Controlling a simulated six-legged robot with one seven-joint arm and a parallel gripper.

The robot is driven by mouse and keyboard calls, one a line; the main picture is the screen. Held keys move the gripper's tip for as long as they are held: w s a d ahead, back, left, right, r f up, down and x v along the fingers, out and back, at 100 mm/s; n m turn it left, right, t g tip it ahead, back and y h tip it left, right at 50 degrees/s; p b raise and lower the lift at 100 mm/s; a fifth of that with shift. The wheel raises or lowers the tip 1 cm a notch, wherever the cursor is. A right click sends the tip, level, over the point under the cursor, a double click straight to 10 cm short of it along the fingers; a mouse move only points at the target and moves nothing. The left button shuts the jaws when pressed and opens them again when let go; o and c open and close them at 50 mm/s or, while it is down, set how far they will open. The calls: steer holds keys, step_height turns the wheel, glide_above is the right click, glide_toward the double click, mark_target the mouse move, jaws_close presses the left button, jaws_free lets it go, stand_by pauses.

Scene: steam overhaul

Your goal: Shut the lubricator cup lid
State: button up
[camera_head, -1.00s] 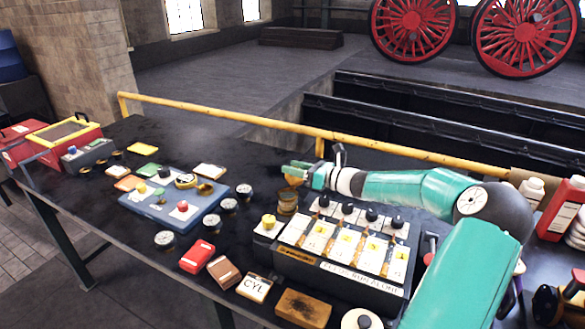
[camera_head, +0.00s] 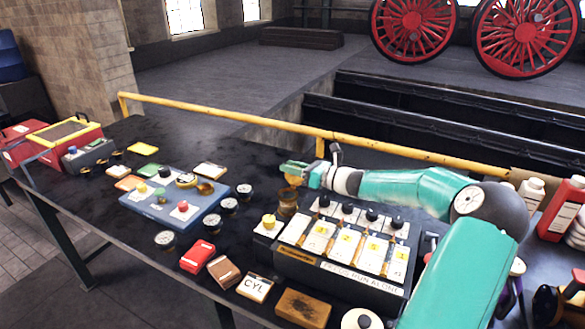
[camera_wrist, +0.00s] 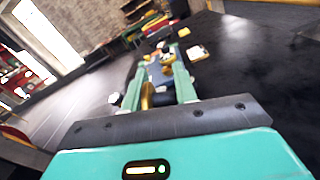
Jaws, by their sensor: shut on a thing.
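The brass lubricator cup (camera_head: 288,201) stands upright on the dark bench, at the left rear corner of the box with white plates. Its brass lid (camera_head: 291,181) shows just above the cup's rim, partly hidden by my gripper (camera_head: 297,168). I cannot tell the lid's exact angle. My teal gripper reaches in from the right at the top of the cup. In the wrist view a brass piece (camera_wrist: 148,95) lies between the two teal fingers of my gripper (camera_wrist: 160,80), against the left finger. My gripper is shut on the lid.
The box (camera_head: 335,262) with black knobs and white plates stands right of the cup. A blue panel (camera_head: 160,212) and several gauges (camera_head: 228,206) lie to the left. A yellow rail (camera_head: 230,117) runs behind the bench. Red and brown blocks lie in front.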

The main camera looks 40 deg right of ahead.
steer(key=shift+r+n, duration=0.1)
steer(key=shift+n, duration=0.3)
stand_by(0.6)
steer(key=shift+s+a+n, duration=0.15)
steer(key=shift+a+n, duration=0.1)
steer(key=shift+n, duration=0.05)
stand_by(1.4)
steer(key=shift+s+a+n, duration=0.25)
steer(key=shift+a+n, duration=0.15)
steer(key=shift+n, duration=0.6)
steer(key=shift+s+a+r+n, duration=0.2)
steer(key=shift+a+n, duration=0.3)
steer(key=shift+n, duration=0.6)
steer(key=a+n, duration=0.1)
steer(key=n, duration=0.1)
steer(key=s+a+n, duration=0.1)
steer(key=n, duration=0.2)
steer(key=a+f+n, duration=0.1)
steer(key=n, duration=0.2)
steer(key=shift+s+a+f, duration=0.1)
steer(key=shift+s+a, duration=0.05)
steer(key=shift+s, duration=0.25)
steer(key=shift+s+a+f+n, duration=0.15)
steer(key=shift+a+f+n, duration=0.1)
steer(key=shift+n, duration=0.55)
steer(key=shift+s+a+f+n, duration=0.1)
steer(key=shift+a+f+n, duration=0.1)
steer(key=shift+n, duration=0.6)
steer(key=shift+f+n, duration=0.1)
steer(key=shift+n, duration=0.2)
